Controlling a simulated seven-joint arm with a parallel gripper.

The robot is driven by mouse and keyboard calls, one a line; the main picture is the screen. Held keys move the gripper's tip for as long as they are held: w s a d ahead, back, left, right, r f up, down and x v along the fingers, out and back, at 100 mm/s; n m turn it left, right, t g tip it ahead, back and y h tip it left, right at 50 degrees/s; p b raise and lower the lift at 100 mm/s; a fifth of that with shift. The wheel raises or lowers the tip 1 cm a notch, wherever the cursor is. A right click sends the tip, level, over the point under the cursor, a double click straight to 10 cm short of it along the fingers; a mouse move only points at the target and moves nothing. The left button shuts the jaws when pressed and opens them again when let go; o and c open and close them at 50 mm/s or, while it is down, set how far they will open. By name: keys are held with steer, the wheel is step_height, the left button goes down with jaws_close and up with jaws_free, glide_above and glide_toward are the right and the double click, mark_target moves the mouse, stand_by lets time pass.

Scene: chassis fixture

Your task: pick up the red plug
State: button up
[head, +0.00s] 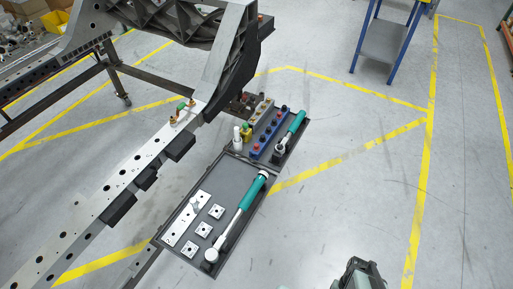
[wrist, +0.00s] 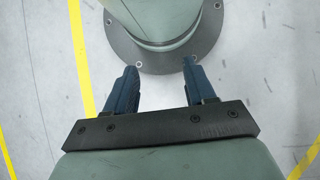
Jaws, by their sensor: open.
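A small red plug (head: 256,146) appears at the near end of a blue rack (head: 268,136), which stands in the far part of the dark tray. Other small plugs, some dark, sit along the same rack; they are too small to tell apart clearly. My gripper (wrist: 159,66) is open and empty in the wrist view, its two blue fingers spread above the floor and my own round base. The red plug is not in the wrist view. In the head view, part of my arm shows at the bottom edge, well away from the rack.
A green-handled wrench (head: 297,122) lies right of the rack. Another green-handled wrench (head: 247,200) and several square metal plates lie in the near tray (head: 233,172). A long perforated metal beam (head: 120,180) runs along the left.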

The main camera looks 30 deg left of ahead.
steer(key=w+a+r+n+t, duration=0.2)
steer(key=w+a+r, duration=0.3)
steer(key=w+a, duration=0.45)
steer(key=w+a+r+n+t, duration=0.25)
steer(key=w+a+r, duration=0.25)
steer(key=w+a, duration=0.45)
steer(key=w+a+r+n+t+y, duration=0.2)
steer(key=w+a+r, duration=0.6)
steer(key=a+r, duration=0.4)
steer(key=w+a+r+n+t+y, duration=0.1)
steer(key=w+a+r+n+t, duration=0.1)
steer(key=w+a+r, duration=0.95)
steer(key=n+y, duration=0.1)
steer(key=n, duration=0.5)
glide_above(257, 145)
steer(key=d, duration=0.2)
step_height(257, 145, down, 7)
steer(key=shift+g+y, duration=0.25)
steer(key=shift+y, duration=0.05)
steer(key=shift+s+d+x, duration=0.1)
steer(key=shift+s+x, duration=0.05)
steer(key=shift+x, duration=1.35)
steer(key=shift+s+d+x, duration=0.15)
steer(key=shift+x, duration=1.35)
steer(key=shift+f, duration=0.1)
